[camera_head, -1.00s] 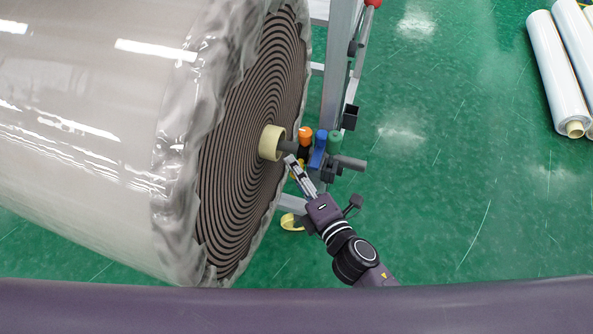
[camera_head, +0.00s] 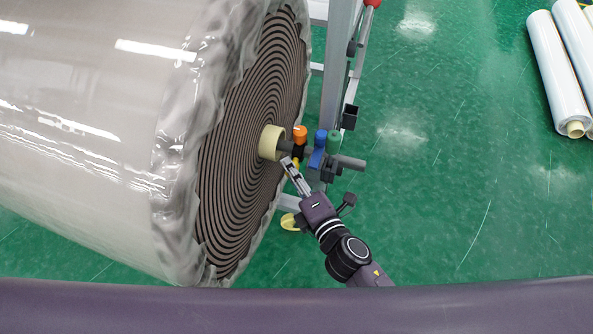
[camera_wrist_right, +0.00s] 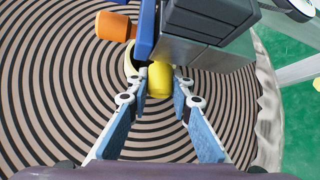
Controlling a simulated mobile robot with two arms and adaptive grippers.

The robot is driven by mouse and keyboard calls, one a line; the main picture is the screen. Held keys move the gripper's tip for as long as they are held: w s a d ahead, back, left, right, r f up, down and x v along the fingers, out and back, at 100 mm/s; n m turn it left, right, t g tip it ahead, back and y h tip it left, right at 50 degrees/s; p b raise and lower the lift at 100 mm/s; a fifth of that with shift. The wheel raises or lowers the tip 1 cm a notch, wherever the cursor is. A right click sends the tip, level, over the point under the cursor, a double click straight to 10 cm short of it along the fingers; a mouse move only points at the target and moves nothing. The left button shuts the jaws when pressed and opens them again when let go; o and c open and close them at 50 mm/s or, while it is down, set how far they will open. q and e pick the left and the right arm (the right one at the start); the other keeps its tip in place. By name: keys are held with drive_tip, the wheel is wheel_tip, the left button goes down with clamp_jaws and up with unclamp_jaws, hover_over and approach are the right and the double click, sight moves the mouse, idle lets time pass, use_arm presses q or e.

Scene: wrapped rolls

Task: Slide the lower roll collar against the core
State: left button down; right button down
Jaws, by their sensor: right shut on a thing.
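A big wrapped roll (camera_head: 110,140) with a brown spiral end face fills the left of the head view. Its cream core (camera_head: 270,142) sticks out from the middle of that face, over a grey shaft. The collar with an orange knob (camera_head: 299,132) sits on the shaft right beside the core; whether they touch is unclear. My right gripper (camera_head: 288,163) reaches up from below to the collar. In the right wrist view its fingertips (camera_wrist_right: 160,82) are shut on the collar's yellow knob (camera_wrist_right: 160,84). The orange knob also shows there (camera_wrist_right: 114,27). My left gripper is out of view.
A grey metal stand (camera_head: 338,70) rises behind. White rolls (camera_head: 557,75) lie far right. Green floor between is clear.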

drive_tip(key=a, duration=0.2)
drive_tip(key=w+a, duration=0.1)
drive_tip(key=a, duration=0.1)
drive_tip(key=shift+w, duration=0.1)
drive_tip(key=c, duration=2.1)
unclamp_jaws()
drive_tip(key=o, duration=0.4)
drive_tip(key=shift+a, duration=0.15)
drive_tip(key=v, duration=1.2)
